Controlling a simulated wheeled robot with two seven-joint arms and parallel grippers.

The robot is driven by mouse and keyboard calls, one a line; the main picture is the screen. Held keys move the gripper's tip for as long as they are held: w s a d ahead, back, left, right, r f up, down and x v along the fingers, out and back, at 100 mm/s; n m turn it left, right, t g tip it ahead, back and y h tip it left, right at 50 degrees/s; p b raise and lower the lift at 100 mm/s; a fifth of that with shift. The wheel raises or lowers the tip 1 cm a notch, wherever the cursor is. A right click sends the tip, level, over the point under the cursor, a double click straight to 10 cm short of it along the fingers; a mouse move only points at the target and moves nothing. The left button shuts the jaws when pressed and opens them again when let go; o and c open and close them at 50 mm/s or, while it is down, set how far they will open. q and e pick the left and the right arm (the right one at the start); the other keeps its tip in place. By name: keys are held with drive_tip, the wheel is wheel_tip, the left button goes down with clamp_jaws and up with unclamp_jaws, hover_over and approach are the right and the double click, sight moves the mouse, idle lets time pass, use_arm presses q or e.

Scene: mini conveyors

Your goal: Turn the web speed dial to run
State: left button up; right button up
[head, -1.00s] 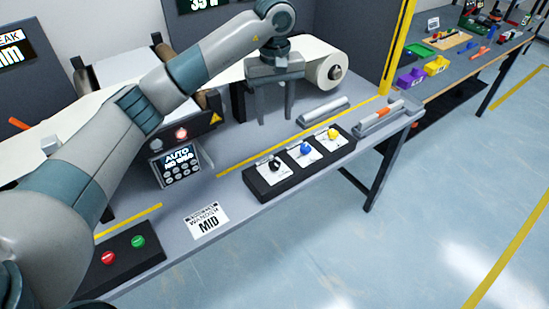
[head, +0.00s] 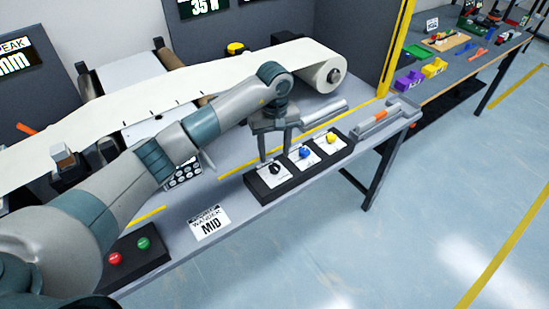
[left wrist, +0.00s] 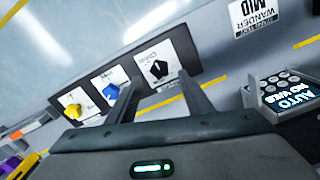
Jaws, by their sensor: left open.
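A black control box (head: 262,190) on the table's front edge carries three dials on white plates: a black dial (head: 275,168), a blue dial (head: 304,152) and a yellow dial (head: 331,138). Their labels are too small to read, so I cannot tell which is the web speed dial. My left gripper (head: 275,155) is open and empty, just above and behind the black dial. In the left wrist view the black dial (left wrist: 159,68) shows between the two fingertips, with no visible contact. The blue dial (left wrist: 110,91) and yellow dial (left wrist: 74,110) are left of it.
A white web roll (head: 325,75) stands behind the gripper. A box with a red button (head: 115,259) and a green button (head: 144,243) is at front left. A card reading MID (head: 210,222) lies between the boxes. A keypad display (left wrist: 285,95) reads AUTO, NO WEB.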

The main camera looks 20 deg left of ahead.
sight(274, 166)
use_arm(q)
drive_tip(key=shift+f+p, duration=0.7)
drive_tip(key=shift+f, duration=1.95)
drive_tip(key=c, duration=1.1)
